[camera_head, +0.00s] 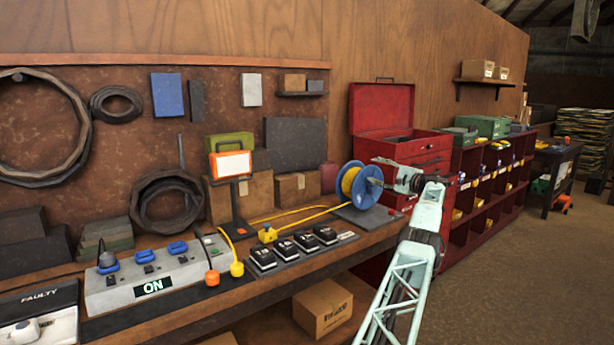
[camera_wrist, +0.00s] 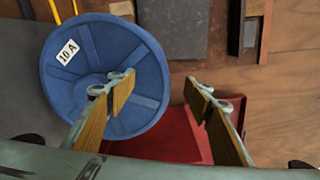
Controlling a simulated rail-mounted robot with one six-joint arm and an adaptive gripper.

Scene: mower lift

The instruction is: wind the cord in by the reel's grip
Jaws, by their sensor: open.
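The reel (camera_head: 350,190) has blue flanges and yellow cord wound on it, and stands on a grey plate at the bench's right end. The yellow cord (camera_head: 305,217) runs left from it across the bench to a yellow connector (camera_head: 267,234). In the wrist view the reel's blue face (camera_wrist: 75,75) carries a "10 A" label. My gripper (camera_head: 378,173) is at the reel's right side; in the wrist view my gripper (camera_wrist: 160,90) is open, its left finger overlapping the blue face, its right finger beyond the rim. I cannot make out the reel's grip; contact is unclear.
A red toolbox (camera_head: 405,150) with a raised lid stands just behind and right of the reel. A power strip (camera_head: 155,280) reading "ON", several black chargers (camera_head: 290,250) and an orange-framed lamp (camera_head: 231,165) crowd the bench to the left. Red shelving (camera_head: 490,185) stands at right.

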